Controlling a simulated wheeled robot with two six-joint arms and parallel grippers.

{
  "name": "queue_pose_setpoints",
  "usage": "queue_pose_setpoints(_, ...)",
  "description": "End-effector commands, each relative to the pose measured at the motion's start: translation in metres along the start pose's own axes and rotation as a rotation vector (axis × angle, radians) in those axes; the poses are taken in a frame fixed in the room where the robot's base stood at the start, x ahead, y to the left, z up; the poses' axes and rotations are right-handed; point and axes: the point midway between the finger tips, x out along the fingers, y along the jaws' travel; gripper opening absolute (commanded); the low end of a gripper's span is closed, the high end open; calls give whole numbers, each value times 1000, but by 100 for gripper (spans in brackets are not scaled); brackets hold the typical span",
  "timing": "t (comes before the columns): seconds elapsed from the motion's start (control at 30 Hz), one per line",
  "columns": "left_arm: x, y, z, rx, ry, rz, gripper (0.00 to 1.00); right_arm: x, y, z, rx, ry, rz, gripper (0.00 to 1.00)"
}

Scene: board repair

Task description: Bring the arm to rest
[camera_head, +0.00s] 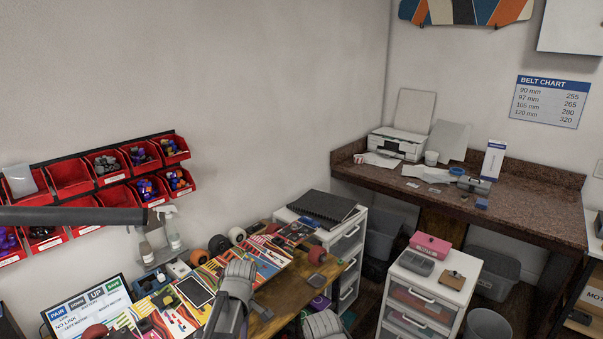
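A grey jointed arm part of mine (236,283) rises from the bottom edge in front of the workbench. I take it to be my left arm, with its gripper end at the top near the bench items. Its fingers cannot be made out, so I cannot tell whether it is open or shut. A second grey, rounded part of mine (324,325) shows at the bottom edge to the right. No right gripper fingers are visible. I see nothing clearly held.
The wooden workbench (265,323) is crowded with colourful boards, wheels and a screen (88,312). Red bins (70,177) hang on the wall. A white drawer unit (427,295) carries a pink box (430,247). A printer (398,145) stands on the far counter (520,210).

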Motion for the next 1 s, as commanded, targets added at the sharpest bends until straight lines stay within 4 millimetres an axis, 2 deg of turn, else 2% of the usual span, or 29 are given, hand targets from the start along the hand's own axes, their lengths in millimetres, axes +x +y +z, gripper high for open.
queue_pose_setpoints(0.03, 0, -14, 24, 151, 4, 4, 49, 0, 0, 0, 0, 0, 0, 81)
queue_pose_setpoints(0.2, -2, -41, 84, 688, 17, 15, 49, 0, 0, 0, 0, 0, 0, 81)
queue_pose_setpoints(0.33, -2, -62, 118, 1044, 29, 19, 49, 0, 0, 0, 0, 0, 0, 81)
queue_pose_setpoints(0.5, -2, -81, 145, 1364, 42, 21, 49, 0, 0, 0, 0, 0, 0, 81)
queue_pose_setpoints(0.7, -2, -88, 156, 1507, 48, 21, 49, 0, 0, 0, 0, 0, 0, 81)
queue_pose_setpoints(1.0, -2, -87, 156, 1515, 48, 21, 49, 0, 0, 0, 0, 0, 0, 81)
